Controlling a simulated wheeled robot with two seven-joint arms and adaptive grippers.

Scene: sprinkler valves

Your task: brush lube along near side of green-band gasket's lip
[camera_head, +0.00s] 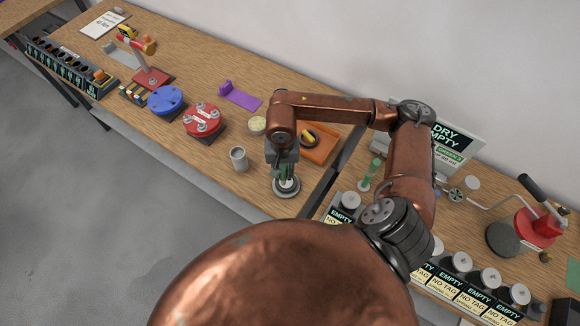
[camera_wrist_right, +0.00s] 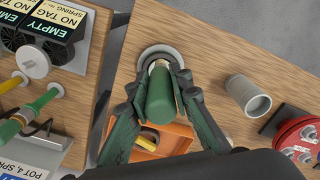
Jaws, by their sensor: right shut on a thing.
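My right gripper (camera_head: 285,172) is shut on a green-handled tool, seemingly the brush (camera_wrist_right: 160,97), and holds it roughly upright. Its pale end points down at a round grey ring (camera_head: 287,190), seemingly the gasket or its holder, near the table's front edge. In the right wrist view the ring (camera_wrist_right: 146,62) shows around the tool's end. The tool and fingers hide much of the ring's middle, and I cannot tell whether the tip touches the lip. No green band is clear on the ring. My left gripper is not in view.
A grey cup (camera_head: 238,158) stands left of the ring. A small pale dish (camera_head: 257,124) and an orange tray (camera_head: 325,154) lie behind. Red (camera_head: 202,118) and blue (camera_head: 165,100) flanged discs stand farther left. Labelled boxes (camera_head: 440,286) line the right table, across a gap.

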